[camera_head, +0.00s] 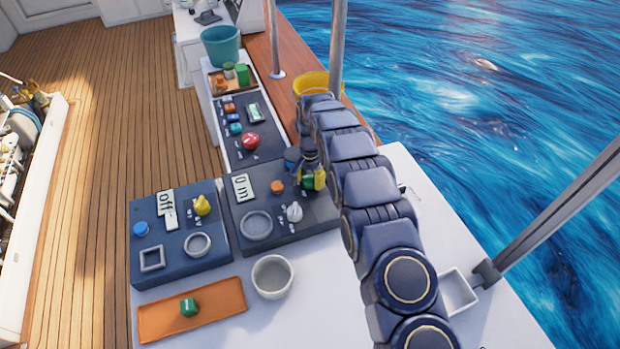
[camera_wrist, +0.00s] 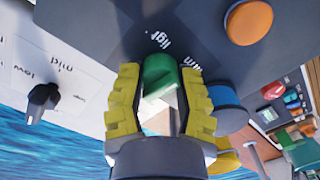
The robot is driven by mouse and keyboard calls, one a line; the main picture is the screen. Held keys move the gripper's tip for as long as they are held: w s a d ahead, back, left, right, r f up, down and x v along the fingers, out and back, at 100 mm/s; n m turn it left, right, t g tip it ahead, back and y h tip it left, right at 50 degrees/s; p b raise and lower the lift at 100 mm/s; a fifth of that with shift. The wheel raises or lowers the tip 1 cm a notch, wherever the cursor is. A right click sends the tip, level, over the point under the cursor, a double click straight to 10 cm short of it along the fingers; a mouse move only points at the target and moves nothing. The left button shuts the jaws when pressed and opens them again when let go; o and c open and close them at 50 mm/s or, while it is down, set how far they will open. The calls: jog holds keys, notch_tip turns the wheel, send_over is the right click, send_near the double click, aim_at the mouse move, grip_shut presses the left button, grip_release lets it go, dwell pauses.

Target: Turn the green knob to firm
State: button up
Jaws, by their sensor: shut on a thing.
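The green knob (camera_head: 308,182) is at the right side of the dark grey panel (camera_head: 285,234) with the "0 m" display. In the wrist view the knob (camera_wrist: 160,72) sits between the yellow fingers of my gripper (camera_wrist: 160,80). My gripper (camera_head: 313,176) is shut on the knob and partly covers it in the head view. Printed labels show beside the knob in the wrist view; one looks like "light", and another, partly hidden by the knob and finger, may be "firm". I cannot tell which label the knob points at.
An orange button (camera_head: 277,187) and a white knob (camera_head: 294,212) share the panel. A blue panel with a yellow knob (camera_head: 202,205) stands to the left. A black knob (camera_wrist: 41,100) with "low" and "mid" labels shows in the wrist view. A white cup (camera_head: 272,278) stands in front.

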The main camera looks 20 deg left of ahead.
jog(key=m, duration=0.5)
jog(key=shift+s+f+m, duration=0.15)
jog(key=shift+m, duration=0.25)
dwell(0.4)
jog(key=o, duration=1)
jog(key=shift+o, duration=0.7)
